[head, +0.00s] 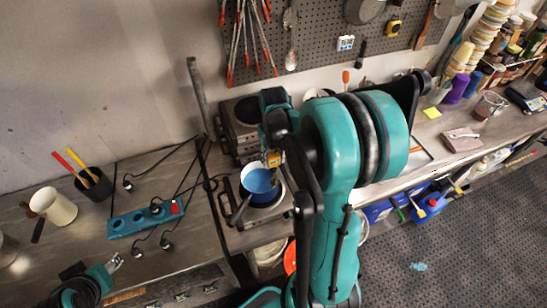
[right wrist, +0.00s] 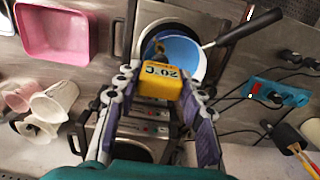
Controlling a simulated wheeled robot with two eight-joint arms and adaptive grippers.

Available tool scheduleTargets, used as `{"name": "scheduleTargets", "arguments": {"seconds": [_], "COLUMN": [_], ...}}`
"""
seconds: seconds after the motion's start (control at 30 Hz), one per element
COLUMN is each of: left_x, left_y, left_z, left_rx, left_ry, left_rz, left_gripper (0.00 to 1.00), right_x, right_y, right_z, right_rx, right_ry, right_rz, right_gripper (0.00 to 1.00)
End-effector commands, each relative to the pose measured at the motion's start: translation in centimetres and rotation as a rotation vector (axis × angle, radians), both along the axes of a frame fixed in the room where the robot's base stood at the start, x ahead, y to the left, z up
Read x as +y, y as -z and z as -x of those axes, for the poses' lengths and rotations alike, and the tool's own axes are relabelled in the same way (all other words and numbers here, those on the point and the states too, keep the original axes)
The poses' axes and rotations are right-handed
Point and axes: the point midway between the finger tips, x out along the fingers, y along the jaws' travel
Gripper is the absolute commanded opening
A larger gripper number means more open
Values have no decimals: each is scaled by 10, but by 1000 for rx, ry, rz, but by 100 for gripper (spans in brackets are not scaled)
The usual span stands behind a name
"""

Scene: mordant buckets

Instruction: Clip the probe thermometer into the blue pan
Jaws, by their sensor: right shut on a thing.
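The blue pan (head: 258,183) has a blue inside, a pale rim and a dark handle, and stands on a hot plate near the counter's front. It also shows in the right wrist view (right wrist: 184,52). The probe thermometer has a yellow head (right wrist: 160,82) with a display reading about 20 °C. My right gripper (right wrist: 157,84) is shut on this head, over the pan's near rim in that view. In the head view the yellow head (head: 273,159) is above the pan's back edge. The probe's tip and any rim contact cannot be made out. My left gripper (head: 112,264) is at the lower left, its jaws unclear.
A second hot plate (head: 238,125) stands behind the pan. A teal power strip (head: 145,219) with cables lies left of it. A cream mug (head: 53,206) and a dark cup (head: 94,184) stand farther left. A pink tub (right wrist: 52,34) shows in the wrist view.

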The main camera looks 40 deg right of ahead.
Motion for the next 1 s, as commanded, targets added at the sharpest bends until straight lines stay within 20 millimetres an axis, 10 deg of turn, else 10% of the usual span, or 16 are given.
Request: {"name": "scheduleTargets", "arguments": {"seconds": [1.0], "left_x": [0], "left_y": [12], "left_z": [0], "left_rx": [0], "left_ry": [0], "left_rz": [0], "left_gripper": [42], "right_x": [0], "right_y": [12], "right_z": [0], "right_rx": [0], "right_ry": [0], "right_rz": [0], "right_gripper": [10]}}
